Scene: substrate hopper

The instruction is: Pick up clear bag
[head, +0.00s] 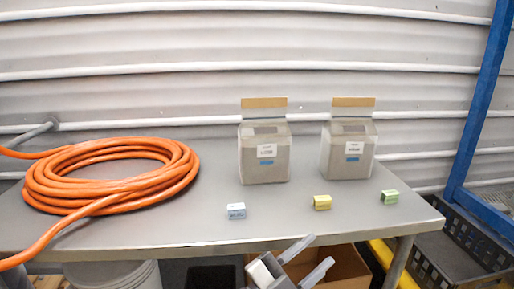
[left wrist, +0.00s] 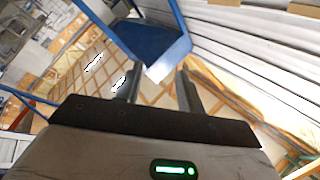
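The left wrist view also shows these open fingers (left wrist: 158,82). My right gripper is not in view.
A coiled orange hose (head: 110,176) covers the left of the grey table (head: 190,227). A cardboard box (head: 345,266) and a white bucket (head: 115,274) are below. A black crate (head: 465,245) and blue post (head: 480,100) stand right. The front middle tabletop is mostly clear.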

